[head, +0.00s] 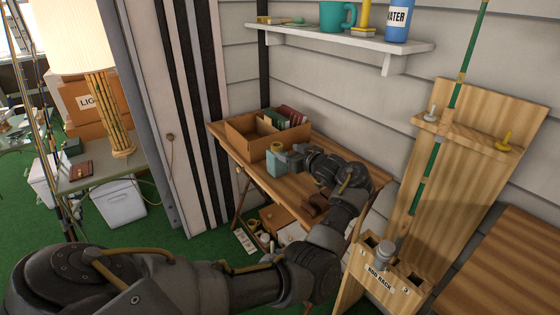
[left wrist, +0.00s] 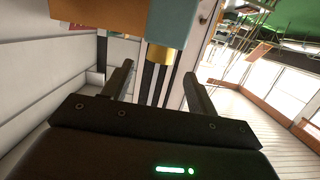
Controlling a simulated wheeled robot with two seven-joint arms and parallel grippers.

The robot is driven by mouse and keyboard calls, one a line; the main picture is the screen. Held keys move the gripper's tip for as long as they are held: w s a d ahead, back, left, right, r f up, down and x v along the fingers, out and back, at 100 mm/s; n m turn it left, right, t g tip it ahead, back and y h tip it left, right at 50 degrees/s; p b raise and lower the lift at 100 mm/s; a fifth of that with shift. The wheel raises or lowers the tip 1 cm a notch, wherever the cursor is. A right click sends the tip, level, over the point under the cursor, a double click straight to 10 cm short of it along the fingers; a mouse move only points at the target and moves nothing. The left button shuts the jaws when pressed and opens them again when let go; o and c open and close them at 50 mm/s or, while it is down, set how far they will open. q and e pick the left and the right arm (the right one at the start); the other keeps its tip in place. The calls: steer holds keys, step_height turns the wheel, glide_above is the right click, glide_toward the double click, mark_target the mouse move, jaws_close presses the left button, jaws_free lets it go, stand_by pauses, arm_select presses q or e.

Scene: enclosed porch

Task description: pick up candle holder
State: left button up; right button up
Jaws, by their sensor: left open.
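A small teal block with a short brass cylinder on top, which looks like the candle holder (head: 274,163), stands on the wooden table beside the cardboard box. In the left wrist view the candle holder (left wrist: 173,22) appears inverted, with its brass part between the lines of the two fingers. My left gripper (head: 291,158) is open, just right of the holder in the head view, fingers towards it. Whether a finger touches it cannot be told. My left gripper (left wrist: 158,82) shows no object clamped. My right gripper is not in view.
An open cardboard box (head: 248,132) with several books (head: 289,117) is close behind the holder on the table (head: 225,136). A wall shelf (head: 345,39) hangs above. A wooden rod rack (head: 455,160) stands at right. Green floor lies left.

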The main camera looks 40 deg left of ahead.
mark_target(274, 145)
arm_select(q)
steer(key=x, duration=0.3)
steer(key=shift+s+a+f, duration=0.1)
steer(key=shift+a, duration=0.2)
steer(key=shift+w+a+f, duration=0.15)
steer(key=shift+w+a, duration=0.05)
steer(key=shift+a, duration=0.4)
steer(key=x, duration=0.4)
steer(key=shift+w+a, duration=0.2)
steer(key=shift+a, duration=0.05)
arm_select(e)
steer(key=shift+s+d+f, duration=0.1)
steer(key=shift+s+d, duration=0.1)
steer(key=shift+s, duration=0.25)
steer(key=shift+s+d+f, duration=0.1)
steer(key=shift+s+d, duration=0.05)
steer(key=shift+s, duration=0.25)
